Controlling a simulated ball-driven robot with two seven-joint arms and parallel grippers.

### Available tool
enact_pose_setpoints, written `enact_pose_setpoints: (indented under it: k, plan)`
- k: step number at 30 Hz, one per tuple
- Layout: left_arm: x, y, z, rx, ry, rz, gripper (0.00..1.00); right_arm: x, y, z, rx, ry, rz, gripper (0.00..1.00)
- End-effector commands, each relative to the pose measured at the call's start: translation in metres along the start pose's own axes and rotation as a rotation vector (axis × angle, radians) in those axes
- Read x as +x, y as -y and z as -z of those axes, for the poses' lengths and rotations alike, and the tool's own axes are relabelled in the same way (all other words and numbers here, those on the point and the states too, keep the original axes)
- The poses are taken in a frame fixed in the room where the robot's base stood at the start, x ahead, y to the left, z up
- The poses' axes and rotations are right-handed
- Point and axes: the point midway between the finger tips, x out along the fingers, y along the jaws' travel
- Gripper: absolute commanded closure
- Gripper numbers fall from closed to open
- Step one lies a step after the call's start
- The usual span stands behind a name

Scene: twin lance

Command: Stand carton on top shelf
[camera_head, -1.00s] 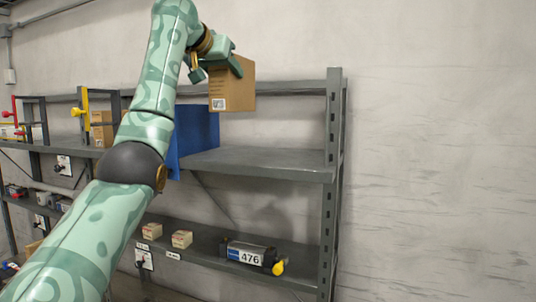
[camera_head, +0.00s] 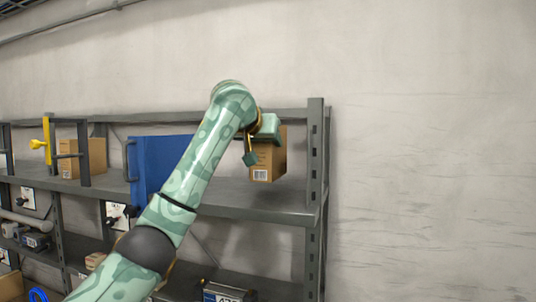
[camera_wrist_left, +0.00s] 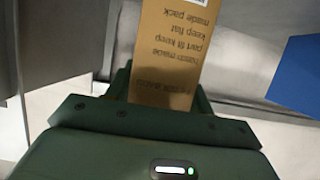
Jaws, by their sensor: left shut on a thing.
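The brown carton (camera_head: 268,168) is upright at the right end of the top shelf (camera_head: 232,197), near the right post. In the left wrist view, the carton (camera_wrist_left: 176,48) shows a face with upside-down printed text. My left gripper (camera_head: 262,145) is shut on the carton's upper part; its dark green fingers (camera_wrist_left: 160,92) also show in the wrist view. Part of the carton is hidden by the gripper. I cannot tell whether its base touches the shelf. My right gripper is not in view.
A blue panel (camera_head: 158,165) stands on the shelf left of the carton, partly behind my arm. Further left are another brown carton (camera_head: 95,156) and a yellow-handled frame (camera_head: 40,144). A grey post (camera_head: 315,160) bounds the shelf on the right. Lower shelves hold small items.

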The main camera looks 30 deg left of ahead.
Motion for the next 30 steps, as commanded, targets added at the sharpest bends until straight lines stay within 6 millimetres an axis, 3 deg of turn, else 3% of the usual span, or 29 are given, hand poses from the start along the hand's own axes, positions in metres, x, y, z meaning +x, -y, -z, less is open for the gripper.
enact_pose_setpoints:
  k: [10,20,21,22,23,30]
  plan:
    - [0.018,-0.010,-0.036,0.000,-0.003,-0.002,0.81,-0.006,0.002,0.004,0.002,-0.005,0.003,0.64]
    - [0.019,-0.010,-0.039,-0.002,-0.004,-0.002,0.81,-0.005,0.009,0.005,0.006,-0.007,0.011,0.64]
    - [0.019,-0.010,-0.039,-0.001,-0.002,-0.002,0.39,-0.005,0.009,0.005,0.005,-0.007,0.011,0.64]
    - [0.019,-0.010,-0.039,-0.001,-0.002,-0.002,0.31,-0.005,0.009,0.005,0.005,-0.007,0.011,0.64]
    - [0.019,-0.010,-0.039,-0.001,-0.002,-0.002,0.26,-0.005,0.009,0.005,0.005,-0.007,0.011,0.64]
    - [0.019,-0.010,-0.039,-0.001,-0.002,-0.002,0.26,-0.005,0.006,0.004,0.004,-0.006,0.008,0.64]
